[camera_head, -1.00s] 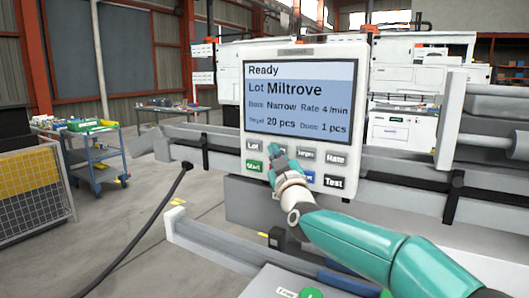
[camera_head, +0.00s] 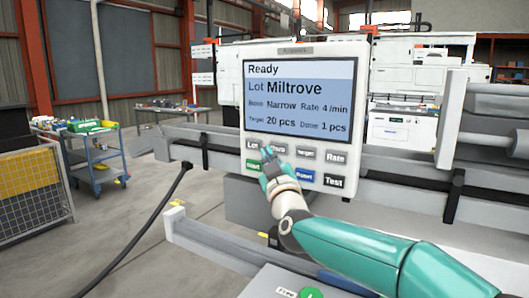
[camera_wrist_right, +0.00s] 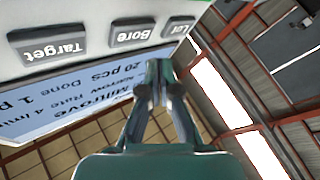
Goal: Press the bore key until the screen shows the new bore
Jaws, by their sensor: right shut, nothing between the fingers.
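The control panel (camera_head: 352,180) faces me with a lit screen (camera_head: 300,97). The screen reads Ready, Lot Miltrove, Bore Narrow, Rate 4 /min, Target 20 pcs, Done 1 pcs. The bore key (camera_head: 280,150) is grey, in the upper key row between the Lot key (camera_head: 252,144) and the Target key (camera_head: 305,154). It also shows in the right wrist view (camera_wrist_right: 134,34). My right gripper (camera_head: 267,152) is shut and empty, its tips at the left edge of the bore key. I cannot tell whether they touch the panel. My left gripper is out of view.
The Start key (camera_head: 254,165), Reset key (camera_head: 305,176) and Test key (camera_head: 333,182) sit in the lower row; my gripper partly covers that row. A black cable (camera_head: 150,220) hangs left of the panel. A blue cart (camera_head: 95,155) stands further left.

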